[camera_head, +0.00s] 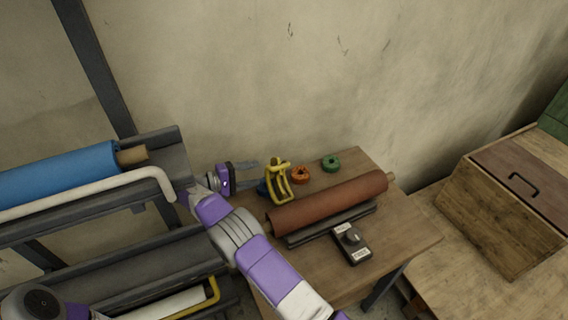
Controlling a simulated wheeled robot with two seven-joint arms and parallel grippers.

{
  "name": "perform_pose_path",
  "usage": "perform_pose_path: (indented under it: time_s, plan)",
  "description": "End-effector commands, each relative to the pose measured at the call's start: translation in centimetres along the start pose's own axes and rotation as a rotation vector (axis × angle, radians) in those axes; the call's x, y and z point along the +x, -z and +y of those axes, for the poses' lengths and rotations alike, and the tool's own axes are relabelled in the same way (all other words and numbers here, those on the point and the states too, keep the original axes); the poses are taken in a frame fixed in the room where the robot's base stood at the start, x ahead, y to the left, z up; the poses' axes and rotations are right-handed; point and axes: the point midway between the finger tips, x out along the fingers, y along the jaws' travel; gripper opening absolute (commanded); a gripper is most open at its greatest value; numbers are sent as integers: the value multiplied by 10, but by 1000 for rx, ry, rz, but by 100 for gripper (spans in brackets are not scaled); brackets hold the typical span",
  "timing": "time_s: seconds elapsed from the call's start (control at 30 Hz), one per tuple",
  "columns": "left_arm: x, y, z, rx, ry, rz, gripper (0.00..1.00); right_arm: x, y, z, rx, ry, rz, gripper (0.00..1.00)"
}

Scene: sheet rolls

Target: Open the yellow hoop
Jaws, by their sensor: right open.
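The yellow hoop (214,289) is a bent bar at the lower left, at the right end of the lower rack tray. It runs along the front of a white roll (165,304); its left part is out of frame. My right gripper (253,174) is open and empty, above and to the right of the hoop, near the table's left back edge. Its fingers point right, towards a yellow stand-like object (279,181); contact cannot be told. My left gripper is not in view; only a piece of my left arm shows at the bottom left.
A white hoop (90,194) runs in front of a blue roll (60,174) on the upper rack. The wooden table (405,245) holds a brown-red roll (330,201), an orange ring (300,174), a green ring (331,162) and a black control box (352,245). A wooden crate (505,220) stands right.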

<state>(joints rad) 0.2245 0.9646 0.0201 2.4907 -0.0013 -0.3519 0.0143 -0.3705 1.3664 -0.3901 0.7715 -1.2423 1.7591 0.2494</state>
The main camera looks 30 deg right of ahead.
Motion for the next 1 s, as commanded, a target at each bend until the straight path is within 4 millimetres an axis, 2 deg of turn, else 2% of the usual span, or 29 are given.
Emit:
perform_pose_path:
  time_s: [0.3,0.4,0.57,0.8,1.0]
  plan:
    - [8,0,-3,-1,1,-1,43,54,-2,0,1,3,-9,60]
    - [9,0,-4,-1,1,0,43,65,-2,0,1,2,-8,60]
    - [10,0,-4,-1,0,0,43,74,-2,0,1,2,-7,60]
    - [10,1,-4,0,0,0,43,74,-2,0,1,1,-7,60]
    - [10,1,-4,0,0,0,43,74,-2,0,1,1,-7,29]
